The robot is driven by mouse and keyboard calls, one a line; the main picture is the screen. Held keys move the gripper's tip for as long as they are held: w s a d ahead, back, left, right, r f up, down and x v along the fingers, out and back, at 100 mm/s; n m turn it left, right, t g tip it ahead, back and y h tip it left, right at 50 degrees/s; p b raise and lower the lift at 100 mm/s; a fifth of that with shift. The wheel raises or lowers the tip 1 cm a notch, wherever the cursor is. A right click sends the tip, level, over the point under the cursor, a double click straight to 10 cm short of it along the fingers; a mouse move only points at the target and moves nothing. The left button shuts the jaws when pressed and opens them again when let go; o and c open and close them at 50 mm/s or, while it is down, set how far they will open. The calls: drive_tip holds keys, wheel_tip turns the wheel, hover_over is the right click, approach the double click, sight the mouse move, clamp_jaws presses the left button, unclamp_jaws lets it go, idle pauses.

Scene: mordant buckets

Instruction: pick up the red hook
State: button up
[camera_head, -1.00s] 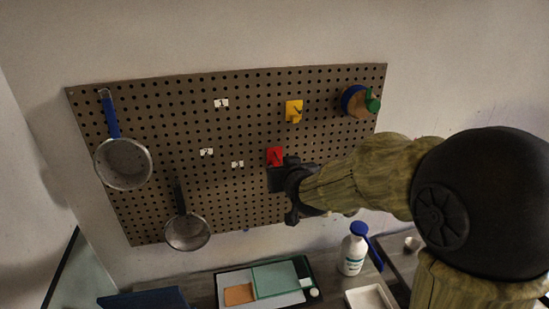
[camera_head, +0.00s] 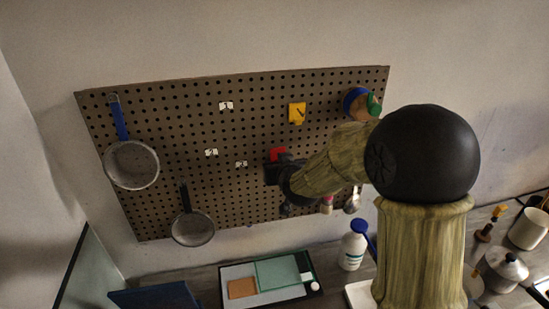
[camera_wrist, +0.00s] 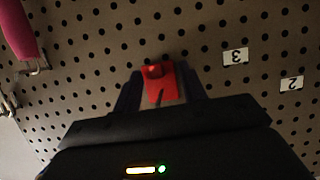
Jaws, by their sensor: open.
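The red hook (camera_head: 277,153) is on the pegboard (camera_head: 230,200), right of the middle. Its lower part is hidden behind my gripper in the head view. In the wrist view the red hook (camera_wrist: 159,82) shows between the two dark fingers of my gripper (camera_wrist: 160,90), with a dark prong on its face. The fingers stand apart, one on each side of it. I cannot tell whether either finger touches it. My gripper (camera_head: 272,172) reaches the board from the right in the head view.
A yellow hook (camera_head: 297,113) and white number labels (camera_head: 226,106) are on the board. Two pans (camera_head: 131,165) (camera_head: 193,229) hang at the left. A pink-handled tool (camera_wrist: 18,30) hangs close by in the wrist view. A bottle (camera_head: 352,250) and a tray (camera_head: 232,272) stand below.

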drive_tip(key=shift+d, duration=0.2)
drive_tip(key=shift+c, duration=1.3)
clamp_jaws()
drive_tip(key=shift+s+a, duration=0.1)
drive_tip(key=shift+r, duration=0.1)
drive_tip(key=r+b+v, duration=0.1)
drive_tip(key=b+v, duration=0.5)
drive_tip(key=v, duration=0.9)
drive_tip(key=shift+r, duration=0.55)
